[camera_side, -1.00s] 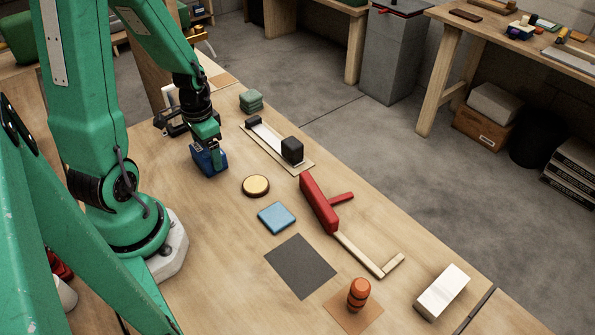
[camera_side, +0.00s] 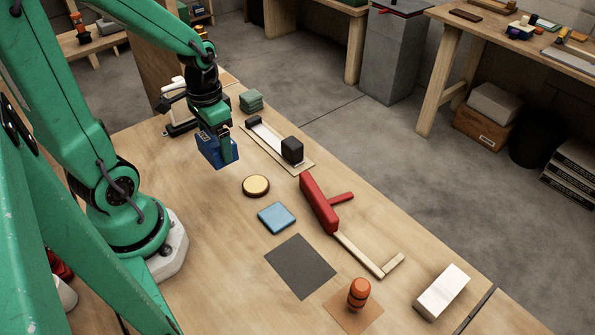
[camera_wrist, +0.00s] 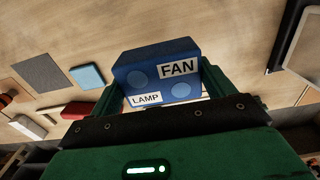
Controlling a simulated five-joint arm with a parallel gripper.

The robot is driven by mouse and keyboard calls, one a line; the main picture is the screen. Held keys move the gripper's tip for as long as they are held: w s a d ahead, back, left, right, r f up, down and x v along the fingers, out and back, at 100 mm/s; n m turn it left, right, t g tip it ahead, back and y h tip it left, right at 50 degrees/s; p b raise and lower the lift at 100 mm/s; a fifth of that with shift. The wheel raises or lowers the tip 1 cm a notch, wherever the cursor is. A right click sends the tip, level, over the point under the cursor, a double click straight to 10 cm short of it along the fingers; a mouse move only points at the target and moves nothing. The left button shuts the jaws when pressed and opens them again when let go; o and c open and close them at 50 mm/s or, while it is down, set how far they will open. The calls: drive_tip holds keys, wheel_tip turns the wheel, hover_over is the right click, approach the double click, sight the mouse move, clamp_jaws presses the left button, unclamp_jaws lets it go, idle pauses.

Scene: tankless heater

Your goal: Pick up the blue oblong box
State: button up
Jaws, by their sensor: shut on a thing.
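The blue oblong box (camera_side: 212,150) is held by my gripper (camera_side: 225,138) above the wooden table, towards its far left part in the side view. In the wrist view the box (camera_wrist: 160,77) sits between the two green fingers of my gripper (camera_wrist: 160,85). Its face there carries white labels reading "FAN" and "LAMP" and round marks. The fingers are shut on it and hide parts of its sides. The box hangs slightly tilted in the side view.
Right of the box lie a board with a black block (camera_side: 292,150), a yellow disc (camera_side: 256,185), a light blue square (camera_side: 277,217) and a red bar (camera_side: 318,202). A green stack (camera_side: 251,101) stands behind. A dark mat (camera_side: 300,266) lies nearer.

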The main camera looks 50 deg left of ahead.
drive_tip(key=shift+d+r, duration=0.5)
drive_tip(key=shift+d, duration=0.35)
drive_tip(key=shift+d+r, duration=0.55)
drive_tip(key=shift+d, duration=0.3)
drive_tip(key=shift+d+r, duration=0.5)
drive_tip(key=shift+d, duration=0.35)
drive_tip(key=shift+w, duration=0.15)
drive_tip(key=w+d+f, duration=0.1)
drive_tip(key=w+d, duration=0.6)
drive_tip(key=d, duration=0.2)
drive_tip(key=w+d, duration=0.6)
drive_tip(key=d, duration=0.3)
drive_tip(key=d+f, duration=0.3)
drive_tip(key=d, duration=0.8)
drive_tip(key=shift+w+d, duration=0.35)
drive_tip(key=shift+w, duration=0.1)
drive_tip(key=shift+f, duration=0.1)
hover_over(369, 243)
drive_tip(key=shift+f, duration=2.95)
